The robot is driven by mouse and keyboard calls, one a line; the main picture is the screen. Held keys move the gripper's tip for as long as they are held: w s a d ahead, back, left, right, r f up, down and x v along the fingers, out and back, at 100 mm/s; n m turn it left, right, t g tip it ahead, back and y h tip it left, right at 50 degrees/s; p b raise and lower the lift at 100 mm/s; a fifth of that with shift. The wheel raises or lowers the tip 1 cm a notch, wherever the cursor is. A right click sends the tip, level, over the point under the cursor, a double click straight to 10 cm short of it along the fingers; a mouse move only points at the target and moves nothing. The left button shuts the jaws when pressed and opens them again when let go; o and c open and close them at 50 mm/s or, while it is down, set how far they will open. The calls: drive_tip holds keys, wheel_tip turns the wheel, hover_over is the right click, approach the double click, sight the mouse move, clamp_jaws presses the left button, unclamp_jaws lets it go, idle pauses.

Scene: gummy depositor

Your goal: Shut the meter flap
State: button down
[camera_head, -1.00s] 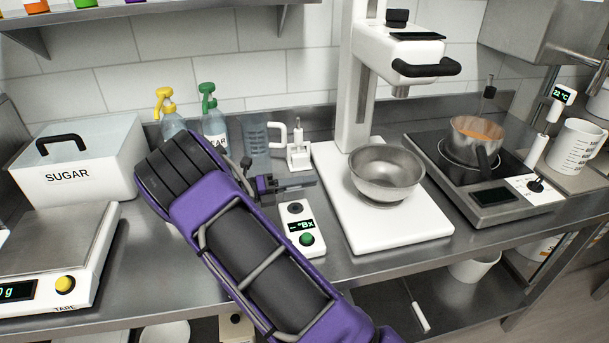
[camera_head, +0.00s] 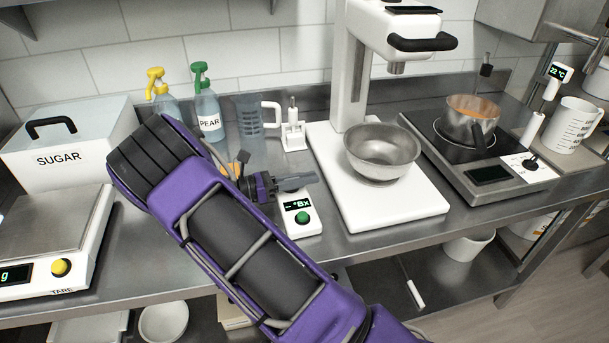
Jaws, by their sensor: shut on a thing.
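The white meter (camera_head: 301,216) lies on the steel counter, with a dark "°Bx" display and a green button. My gripper (camera_head: 298,182) is over the meter's far end, its grey fingers pointing right. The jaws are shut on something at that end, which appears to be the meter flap. The fingers cover the flap and the sample well, so I cannot tell the flap's angle.
The white stand base (camera_head: 410,212) with a steel bowl (camera_head: 382,152) is just right of the meter. Spray bottles (camera_head: 208,112), a measuring jug (camera_head: 248,118) and a small white stand (camera_head: 293,135) are behind. A scale (camera_head: 70,250) is at left.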

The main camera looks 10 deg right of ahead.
drive_tip(key=shift+s+f+m, duration=0.15)
drive_tip(key=shift+f+m, duration=0.1)
drive_tip(key=shift+m, duration=0.35)
drive_tip(key=c, duration=0.9)
unclamp_jaws()
wheel_tip(320, 180, up, 10)
